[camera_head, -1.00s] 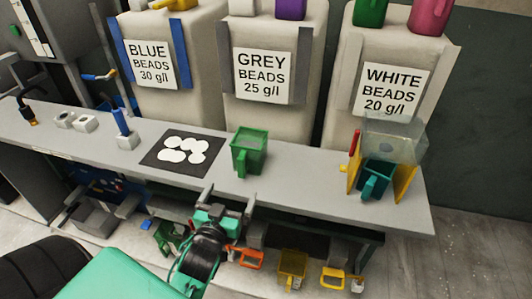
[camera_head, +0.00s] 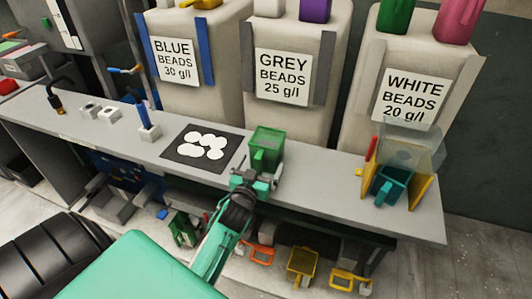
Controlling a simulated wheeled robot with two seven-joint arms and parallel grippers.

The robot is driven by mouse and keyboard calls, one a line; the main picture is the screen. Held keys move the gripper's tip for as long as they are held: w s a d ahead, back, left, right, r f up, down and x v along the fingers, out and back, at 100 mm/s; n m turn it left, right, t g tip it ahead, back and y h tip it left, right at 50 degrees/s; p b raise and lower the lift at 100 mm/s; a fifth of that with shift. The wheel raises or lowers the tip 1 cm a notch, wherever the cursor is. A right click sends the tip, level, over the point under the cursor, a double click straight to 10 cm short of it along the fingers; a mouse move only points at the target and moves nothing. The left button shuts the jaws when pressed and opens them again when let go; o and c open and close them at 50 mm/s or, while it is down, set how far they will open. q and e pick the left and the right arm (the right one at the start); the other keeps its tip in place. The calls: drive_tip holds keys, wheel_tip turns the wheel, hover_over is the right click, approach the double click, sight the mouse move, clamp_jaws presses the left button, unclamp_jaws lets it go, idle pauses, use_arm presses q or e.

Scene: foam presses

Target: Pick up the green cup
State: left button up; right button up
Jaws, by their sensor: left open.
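The green cup (camera_head: 268,142) stands upright on the grey bench (camera_head: 330,181), just right of the black mat, with its handle toward me. My left gripper (camera_head: 257,173) is at the near side of the cup, open, with its fingers close to the handle. I cannot tell whether the fingers touch the handle or lie around it. My right gripper is not in view.
A black mat (camera_head: 184,154) with white discs lies left of the cup. A teal cup (camera_head: 386,189) sits in a yellow-sided stand (camera_head: 422,190) on the right. Labelled bead containers (camera_head: 288,122) stand behind. Yellow and orange cups (camera_head: 302,263) are below the bench.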

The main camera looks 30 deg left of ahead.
use_arm(q)
drive_tip(key=shift+x, duration=1.1)
drive_tip(key=shift+w, duration=0.15)
drive_tip(key=c, duration=0.9)
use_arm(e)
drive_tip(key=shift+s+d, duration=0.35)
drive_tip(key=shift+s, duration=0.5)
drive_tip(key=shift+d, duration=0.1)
use_arm(q)
drive_tip(key=shift+r, duration=0.15)
wheel_tip(320, 180, up, 20)
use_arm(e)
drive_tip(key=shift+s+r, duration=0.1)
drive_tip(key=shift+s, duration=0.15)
